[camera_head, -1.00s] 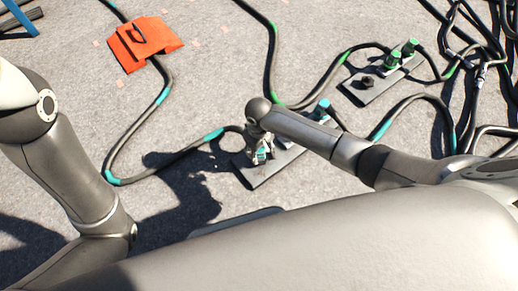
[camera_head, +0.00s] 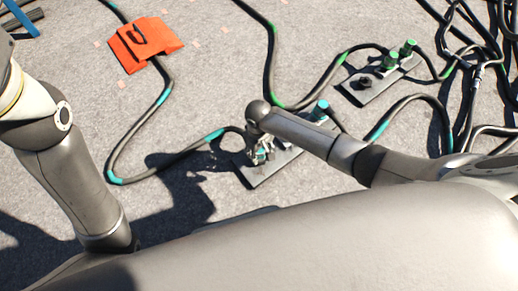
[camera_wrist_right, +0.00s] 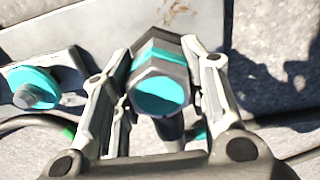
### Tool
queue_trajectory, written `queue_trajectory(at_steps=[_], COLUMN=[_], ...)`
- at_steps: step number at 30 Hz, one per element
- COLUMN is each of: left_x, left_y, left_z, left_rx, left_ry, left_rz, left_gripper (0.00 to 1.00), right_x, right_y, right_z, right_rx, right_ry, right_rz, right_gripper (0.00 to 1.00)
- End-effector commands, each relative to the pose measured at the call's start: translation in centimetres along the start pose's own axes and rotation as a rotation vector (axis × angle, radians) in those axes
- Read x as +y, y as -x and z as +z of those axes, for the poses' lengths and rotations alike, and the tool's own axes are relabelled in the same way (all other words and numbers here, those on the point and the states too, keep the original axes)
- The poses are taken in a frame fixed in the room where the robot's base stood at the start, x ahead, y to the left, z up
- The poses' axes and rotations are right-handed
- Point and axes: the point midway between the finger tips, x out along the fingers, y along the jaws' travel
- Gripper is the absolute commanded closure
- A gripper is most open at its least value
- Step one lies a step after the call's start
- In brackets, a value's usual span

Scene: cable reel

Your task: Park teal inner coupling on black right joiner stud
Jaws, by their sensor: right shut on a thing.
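My right gripper (camera_head: 262,152) is over the near joiner plate (camera_head: 262,178). In the right wrist view, my right gripper (camera_wrist_right: 158,90) is shut on a dark coupling with a teal band and teal end face (camera_wrist_right: 160,94). In the head view, the gripper and arm partly hide it. Another teal-topped coupling (camera_head: 320,110) stands at the plate's far end and also shows in the right wrist view (camera_wrist_right: 38,90). I cannot make out the black right joiner stud on this plate. My left arm is at the left, with its gripper out of view.
A second plate (camera_head: 362,97) with green-topped couplings (camera_head: 408,48) and a black stud (camera_head: 365,81) lies farther right. Black cables with teal and green bands cross the ground, tangled at the upper right. An orange block (camera_head: 145,43) sits at the upper left.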

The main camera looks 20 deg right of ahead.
Motion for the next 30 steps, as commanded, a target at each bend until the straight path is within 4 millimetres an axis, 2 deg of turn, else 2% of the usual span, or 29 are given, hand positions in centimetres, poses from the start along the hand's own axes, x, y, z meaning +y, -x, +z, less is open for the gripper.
queue_trajectory(at_steps=[6, 20, 21, 26, 30], left_x=[-0.1, 0.0, 0.0, -0.1, -0.1], left_y=[0.8, 0.4, 0.2, 0.0, -0.1], left_z=[0.6, 0.3, 0.1, -0.2, -0.2], left_rx=[-0.026, -0.011, -0.007, 0.006, 0.007], left_ry=[0.002, 0.0, 0.0, 0.0, 0.001], left_rz=[-0.007, -0.002, -0.002, -0.005, -0.008], left_gripper=[0.6, 0.6, 0.6, 0.6, 0.6], right_x=[0.0, 0.0, 0.0, 0.0, 0.0], right_y=[-0.1, -0.9, -0.9, -0.9, -0.9], right_z=[-0.1, -0.1, -0.1, -0.1, 0.0], right_rx=[0.001, 0.001, 0.002, 0.001, 0.001], right_ry=[0.0, -0.001, -0.001, -0.001, -0.001], right_rz=[0.0, 0.0, 0.0, 0.0, 0.001], right_gripper=[0.88, 0.88, 0.55, 0.35, 0.34])
